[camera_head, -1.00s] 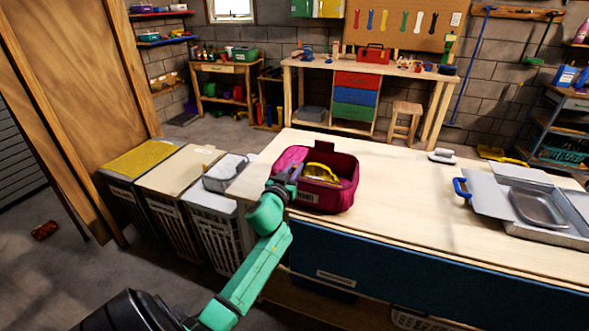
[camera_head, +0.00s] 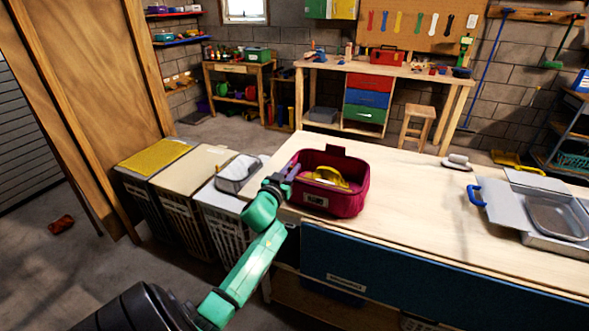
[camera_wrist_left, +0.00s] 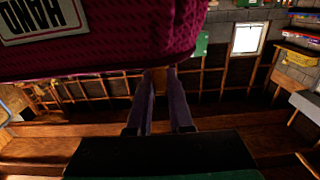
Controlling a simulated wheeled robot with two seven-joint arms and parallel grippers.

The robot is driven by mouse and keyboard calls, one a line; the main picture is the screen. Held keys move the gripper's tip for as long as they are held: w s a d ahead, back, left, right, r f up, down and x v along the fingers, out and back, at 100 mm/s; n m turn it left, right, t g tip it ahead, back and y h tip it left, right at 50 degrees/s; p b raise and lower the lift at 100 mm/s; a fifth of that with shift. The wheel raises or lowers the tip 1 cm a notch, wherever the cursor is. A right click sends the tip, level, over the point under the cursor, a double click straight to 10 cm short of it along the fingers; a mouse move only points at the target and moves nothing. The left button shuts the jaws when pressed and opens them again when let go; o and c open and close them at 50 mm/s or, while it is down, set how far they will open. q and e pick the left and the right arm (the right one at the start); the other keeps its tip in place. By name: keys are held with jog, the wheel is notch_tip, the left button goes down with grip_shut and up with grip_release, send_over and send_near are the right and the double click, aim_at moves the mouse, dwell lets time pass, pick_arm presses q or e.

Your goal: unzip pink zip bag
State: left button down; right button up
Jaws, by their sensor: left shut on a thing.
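The pink zip bag (camera_head: 345,203) stands upright on the wooden worktop, its top open. A yellow thing (camera_head: 329,177) shows inside it. A small flap stands up at its back rim. My left gripper (camera_head: 290,172) is at the bag's left end, near the rim. In the left wrist view the bag's side (camera_wrist_left: 140,45), with a white label, fills the top. There the left gripper's fingers (camera_wrist_left: 160,76) are shut on a small tan piece, likely the zip pull, close beside the bag. My right gripper is not in view.
The worktop (camera_head: 420,210) is clear to the right of the bag. A grey open case (camera_head: 535,205) with a blue handle and an iron-like thing (camera_head: 457,162) lie further right. Laundry bins (camera_head: 185,190) stand left of the worktop.

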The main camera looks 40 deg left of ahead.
pick_arm(q)
jog(key=c, duration=1)
grip_release()
jog(key=shift+o, duration=1)
jog(key=shift+a, duration=0.1)
jog(key=b+v, duration=0.1)
jog(key=v, duration=1.3)
jog(key=shift+s, duration=0.3)
